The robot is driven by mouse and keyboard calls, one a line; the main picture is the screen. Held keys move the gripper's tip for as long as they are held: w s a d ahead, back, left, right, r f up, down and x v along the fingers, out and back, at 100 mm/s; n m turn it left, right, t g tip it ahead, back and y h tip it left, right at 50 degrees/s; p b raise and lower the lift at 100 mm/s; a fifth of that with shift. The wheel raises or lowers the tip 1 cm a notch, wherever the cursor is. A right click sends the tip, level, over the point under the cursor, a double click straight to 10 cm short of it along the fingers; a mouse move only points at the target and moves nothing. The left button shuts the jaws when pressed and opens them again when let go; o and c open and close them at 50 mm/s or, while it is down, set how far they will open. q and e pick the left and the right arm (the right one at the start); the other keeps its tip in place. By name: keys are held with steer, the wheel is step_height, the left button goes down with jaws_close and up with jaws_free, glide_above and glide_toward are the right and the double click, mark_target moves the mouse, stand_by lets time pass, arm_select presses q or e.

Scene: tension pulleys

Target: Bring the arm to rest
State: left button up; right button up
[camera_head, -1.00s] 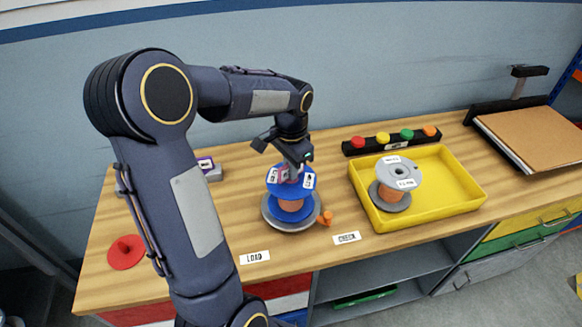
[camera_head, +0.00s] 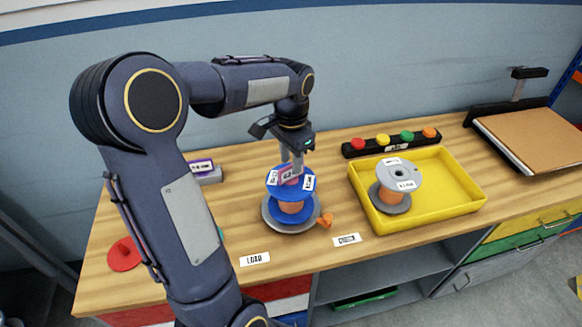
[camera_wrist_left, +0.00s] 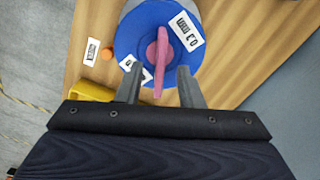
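A blue spool (camera_head: 291,205) wound with orange stands on a round grey base (camera_head: 272,221) behind the LOAD label. My left gripper (camera_head: 291,160) points down just above the spool. In the left wrist view its two fingers (camera_wrist_left: 159,84) are spread, with a gap on each side of the pink tab. Nothing is held between them. My right gripper is in neither view.
A yellow tray (camera_head: 450,205) to the right holds a grey spool (camera_head: 399,175) with orange winding. Behind it is a black bar (camera_head: 360,150) with coloured knobs. A red disc (camera_head: 124,254) lies left, partly behind my arm. An orange knob (camera_head: 326,220) sits beside the base.

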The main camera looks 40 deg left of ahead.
arm_select(q)
steer(key=shift+r, duration=1.9)
steer(key=shift+s+d, duration=0.15)
steer(key=shift+s, duration=0.05)
steer(key=s+d+f+n+t+h, duration=0.2)
steer(key=s+d+n+t, duration=0.3)
steer(key=s+d, duration=0.9)
steer(key=s+h, duration=0.1)
steer(key=s, duration=0.2)
steer(key=shift+s+t+h, duration=0.25)
steer(key=shift+t+h, duration=0.05)
steer(key=shift+h, duration=0.1)
